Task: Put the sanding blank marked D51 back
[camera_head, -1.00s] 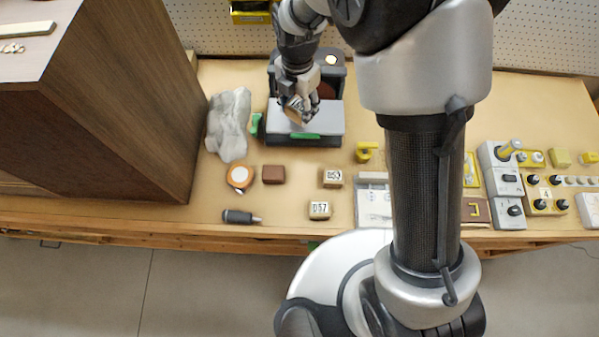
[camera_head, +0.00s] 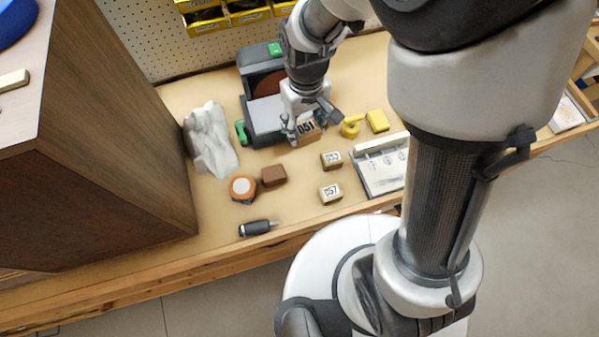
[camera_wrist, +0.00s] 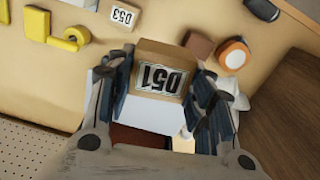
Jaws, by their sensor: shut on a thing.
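The sanding blank marked D51 (camera_head: 306,128) is a tan wooden block with a black-on-white label. My gripper (camera_head: 308,124) is shut on it and holds it at the front right of the disc sander's grey table (camera_head: 265,113). In the wrist view the blank (camera_wrist: 160,75) sits between both fingers, its label showing upside down. Two similar blanks stand on the bench, one marked D53 (camera_head: 331,159) and one marked D57 (camera_head: 330,193). The D53 blank also shows in the wrist view (camera_wrist: 124,15). I cannot tell how high the held blank is above the bench.
A brown block (camera_head: 273,176), a tape measure (camera_head: 242,188) and a dark-handled tool (camera_head: 258,228) lie front left. A crumpled grey cloth (camera_head: 210,140) lies beside a tall wooden cabinet (camera_head: 120,150). Yellow pieces (camera_head: 377,121) and a grey tray (camera_head: 383,168) are at right. Bare bench surrounds the D53 and D57 blanks.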

